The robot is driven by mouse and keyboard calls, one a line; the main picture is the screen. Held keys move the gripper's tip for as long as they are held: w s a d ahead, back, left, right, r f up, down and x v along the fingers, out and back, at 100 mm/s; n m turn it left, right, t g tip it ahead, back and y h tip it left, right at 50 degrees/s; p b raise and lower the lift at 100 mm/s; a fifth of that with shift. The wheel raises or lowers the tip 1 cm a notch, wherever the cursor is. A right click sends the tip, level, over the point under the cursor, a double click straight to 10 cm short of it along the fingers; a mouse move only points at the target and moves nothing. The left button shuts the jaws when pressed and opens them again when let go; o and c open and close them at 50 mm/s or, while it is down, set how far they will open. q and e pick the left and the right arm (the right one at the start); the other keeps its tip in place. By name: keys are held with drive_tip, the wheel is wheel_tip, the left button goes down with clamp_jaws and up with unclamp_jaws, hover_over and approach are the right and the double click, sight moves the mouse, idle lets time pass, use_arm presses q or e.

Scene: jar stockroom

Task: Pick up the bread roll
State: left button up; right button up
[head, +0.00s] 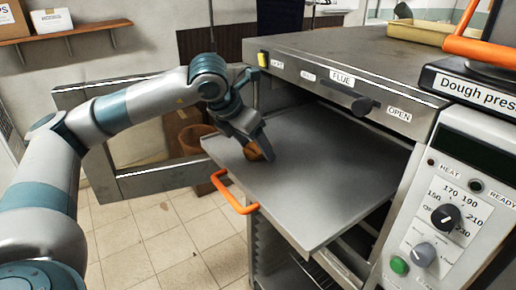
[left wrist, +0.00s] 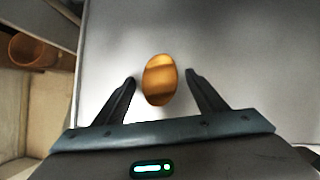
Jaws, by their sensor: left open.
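The bread roll (left wrist: 160,80) is a small golden-brown oval with darker bands. It lies on the grey metal tray (head: 330,190), which is pulled out of the oven. In the head view the roll (head: 253,152) is partly hidden behind my left gripper (head: 262,148). In the left wrist view my left gripper (left wrist: 160,82) is open, with one finger on each side of the roll and a gap on both sides. The roll is not held. My right gripper is not in view.
The oven body (head: 350,65) stands over the tray's back part. Its open door (head: 150,180) is at the left. An orange handle (head: 228,190) is on the tray's front edge. The tray's middle is clear.

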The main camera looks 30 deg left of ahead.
sight(255, 145)
use_arm(q)
drive_tip(key=shift+c, duration=0.6)
drive_tip(key=c, duration=1)
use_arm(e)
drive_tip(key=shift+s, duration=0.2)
use_arm(q)
drive_tip(key=shift+r, duration=0.2)
drive_tip(key=shift+c, duration=0.3)
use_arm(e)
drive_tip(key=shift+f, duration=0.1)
